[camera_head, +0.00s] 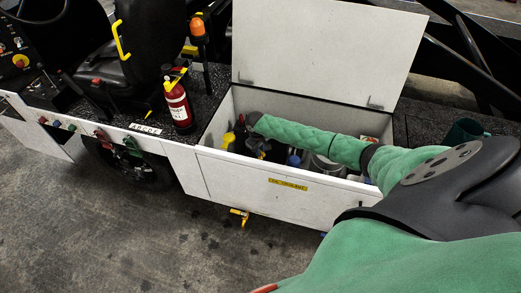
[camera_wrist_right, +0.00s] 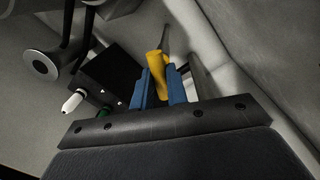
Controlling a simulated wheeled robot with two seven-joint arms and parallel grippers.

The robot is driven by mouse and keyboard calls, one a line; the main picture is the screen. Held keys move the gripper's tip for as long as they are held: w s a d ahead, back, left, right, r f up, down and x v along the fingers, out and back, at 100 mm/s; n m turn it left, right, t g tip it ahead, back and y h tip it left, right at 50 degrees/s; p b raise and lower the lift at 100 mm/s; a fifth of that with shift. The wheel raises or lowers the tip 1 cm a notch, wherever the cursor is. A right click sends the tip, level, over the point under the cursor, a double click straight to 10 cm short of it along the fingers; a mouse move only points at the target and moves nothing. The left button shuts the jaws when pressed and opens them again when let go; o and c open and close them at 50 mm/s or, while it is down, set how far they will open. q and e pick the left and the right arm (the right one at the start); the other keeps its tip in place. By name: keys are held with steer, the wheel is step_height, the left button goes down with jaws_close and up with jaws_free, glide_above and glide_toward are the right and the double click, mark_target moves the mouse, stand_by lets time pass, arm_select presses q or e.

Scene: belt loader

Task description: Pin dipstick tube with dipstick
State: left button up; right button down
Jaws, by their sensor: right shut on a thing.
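My right gripper (camera_wrist_right: 161,86) has its blue fingers closed on the yellow handle of the dipstick (camera_wrist_right: 157,68). A thin grey rod runs from the far side of the handle, near the light compartment wall. In the head view my right arm reaches into the open white box, and its fingers are largely hidden. Small yellow parts show at the box's left end, but I cannot tell which one is the dipstick. I cannot make out the dipstick tube or whether the rod is inside it. My left gripper is not in view.
The white box (camera_head: 255,187) has its lid (camera_head: 325,45) raised behind my arm. A fire extinguisher (camera_head: 178,105) stands to its left. A yellow fitting (camera_head: 240,213) sticks out below the box. The wrist view shows a black block (camera_wrist_right: 108,76) beside the fingers.

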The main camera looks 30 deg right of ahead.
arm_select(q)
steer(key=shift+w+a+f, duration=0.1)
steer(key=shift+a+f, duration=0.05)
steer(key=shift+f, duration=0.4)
arm_select(e)
steer(key=shift+f, duration=0.65)
steer(key=c, duration=1.3)
jaws_free()
steer(key=shift+a+r, duration=0.1)
steer(key=shift+r, duration=0.05)
steer(key=r+b, duration=0.1)
steer(key=r, duration=0.3)
steer(key=r+b, duration=0.1)
steer(key=r, duration=0.2)
steer(key=shift+w+a+r, duration=0.1)
steer(key=shift+a+r, duration=0.1)
steer(key=shift+r, duration=0.15)
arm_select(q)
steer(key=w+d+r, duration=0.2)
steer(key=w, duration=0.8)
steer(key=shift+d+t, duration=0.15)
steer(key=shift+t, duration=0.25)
arm_select(e)
steer(key=shift+r, duration=0.4)
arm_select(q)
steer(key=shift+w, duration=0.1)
